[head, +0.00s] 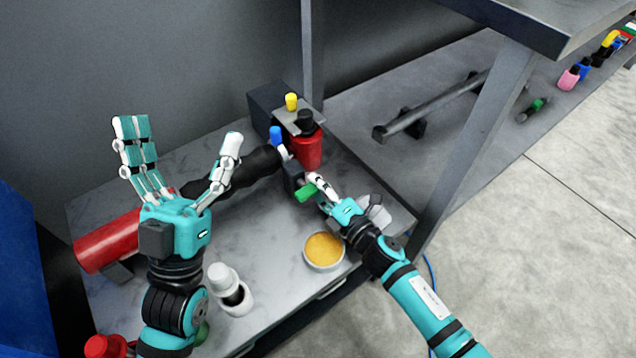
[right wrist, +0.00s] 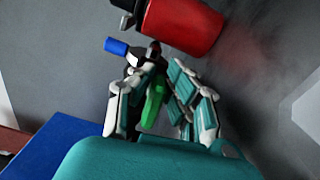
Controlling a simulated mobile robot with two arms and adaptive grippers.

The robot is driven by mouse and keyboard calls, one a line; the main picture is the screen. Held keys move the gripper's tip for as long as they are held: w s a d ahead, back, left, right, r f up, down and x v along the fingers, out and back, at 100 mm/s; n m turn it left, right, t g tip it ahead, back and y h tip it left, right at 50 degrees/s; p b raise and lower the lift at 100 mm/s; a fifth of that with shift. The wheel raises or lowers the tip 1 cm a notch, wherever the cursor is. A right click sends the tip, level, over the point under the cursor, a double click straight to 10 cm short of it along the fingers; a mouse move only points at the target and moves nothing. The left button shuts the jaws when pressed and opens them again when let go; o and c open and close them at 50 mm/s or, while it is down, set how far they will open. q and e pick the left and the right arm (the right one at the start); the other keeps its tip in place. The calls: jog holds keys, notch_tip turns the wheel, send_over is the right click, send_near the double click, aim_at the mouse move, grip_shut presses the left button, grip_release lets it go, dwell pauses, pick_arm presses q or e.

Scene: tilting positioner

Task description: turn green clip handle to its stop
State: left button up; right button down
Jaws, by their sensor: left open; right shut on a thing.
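The green clip handle (head: 306,193) sits low on the dark end of the positioner, right of the table's middle in the head view. My right gripper (head: 318,186) is at the handle with its fingers around it. In the right wrist view the green clip handle (right wrist: 154,101) shows between the fingers of my right gripper (right wrist: 160,95), which is shut on it. My left gripper (head: 180,140) is open and empty, raised over the left part of the table, fingers pointing up.
A red canister (head: 308,150) stands just behind the handle, with a blue knob (head: 276,135) beside it. A red cylinder (head: 108,241) lies at left. A bowl of yellow stuff (head: 324,250) and a white bottle (head: 229,290) stand in front. A table post (head: 470,150) rises at right.

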jog(key=shift+f, duration=0.1)
jog(key=c, duration=1.3)
grip_release()
jog(key=shift+s, duration=0.15)
jog(key=v, duration=1.2)
